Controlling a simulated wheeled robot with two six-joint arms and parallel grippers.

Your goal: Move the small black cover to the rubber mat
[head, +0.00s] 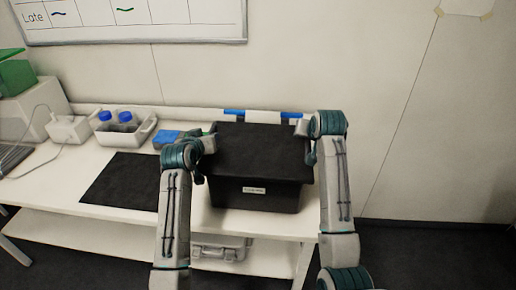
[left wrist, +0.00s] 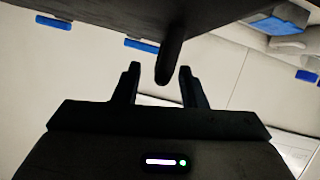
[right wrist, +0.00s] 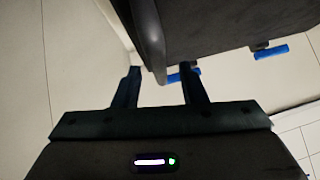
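The black cover (head: 258,165) is a dark box with a flat top and a small white label on its front. It stands on the white bench. The black rubber mat (head: 122,182) lies flat and bare to its left. My left gripper (head: 208,134) is at the cover's left side and my right gripper (head: 304,130) at its right side. In the left wrist view, my left fingers (left wrist: 160,85) are apart, with a dark projecting edge between their tips. In the right wrist view, my right fingers (right wrist: 160,85) are apart, with the cover's dark edge near and between them. What the cover hides cannot be seen.
A white tray (head: 143,133) with blue-capped bottles stands behind the mat. A blue item (head: 168,137) lies between tray and cover. A blue-ended bar (head: 263,115) is behind the cover. A grey case (head: 220,248) sits on the lower shelf.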

